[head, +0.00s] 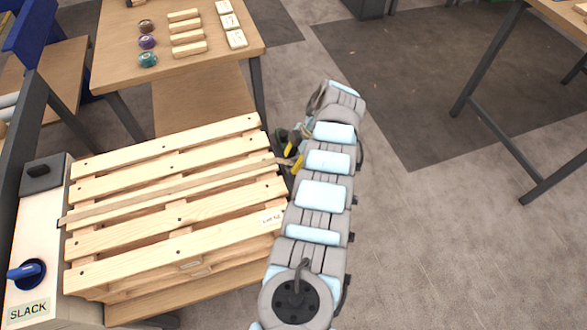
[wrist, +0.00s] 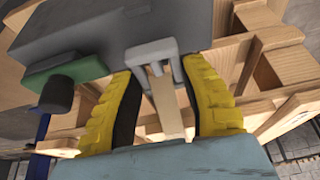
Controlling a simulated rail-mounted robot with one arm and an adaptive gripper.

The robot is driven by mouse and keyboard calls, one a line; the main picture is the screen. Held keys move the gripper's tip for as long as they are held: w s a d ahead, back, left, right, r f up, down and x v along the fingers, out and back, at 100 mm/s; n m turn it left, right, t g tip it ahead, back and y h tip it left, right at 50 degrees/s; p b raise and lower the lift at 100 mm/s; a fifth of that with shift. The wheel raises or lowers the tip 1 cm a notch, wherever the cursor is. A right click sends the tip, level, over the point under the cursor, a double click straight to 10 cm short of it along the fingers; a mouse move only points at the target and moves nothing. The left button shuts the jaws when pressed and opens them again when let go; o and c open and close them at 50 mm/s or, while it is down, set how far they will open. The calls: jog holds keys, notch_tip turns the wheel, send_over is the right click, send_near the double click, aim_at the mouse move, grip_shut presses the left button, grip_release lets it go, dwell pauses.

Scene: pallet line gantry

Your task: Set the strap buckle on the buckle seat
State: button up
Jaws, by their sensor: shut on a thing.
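My gripper (head: 294,156) is at the right edge of the wooden pallet in the head view. In the wrist view its yellow fingers (wrist: 168,105) are closed in on a grey strap buckle (wrist: 152,52) with two prongs. A tan strap (wrist: 165,105) runs from the buckle between the fingers. The strap (head: 150,198) also lies across the pallet slats in the head view. A grey block (wrist: 110,30) is just behind the buckle in the wrist view. I cannot tell whether it is the buckle seat or whether the buckle touches it.
The pallet (head: 165,205) rests beside a panel with a blue lever (head: 27,271) labelled SLACK and a dark block (head: 42,174). A green part (wrist: 62,75) with a dark knob adjoins the grey block. A wooden table (head: 110,70) stands behind.

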jog(key=shift+w+f, duration=0.1)
jog(key=shift+f, duration=0.05)
jog(key=shift+w+f+b, duration=0.1)
jog(key=shift+f+b, duration=0.25)
jog(key=shift+b, duration=0.3)
notch_tip(320, 180, down, 3)
jog(key=shift+r+b, duration=0.1)
jog(key=shift+b, duration=0.8)
jog(key=o, duration=1.1)
jog(key=shift+r, duration=0.2)
jog(key=v, duration=1.1)
jog(key=shift+r, duration=0.35)
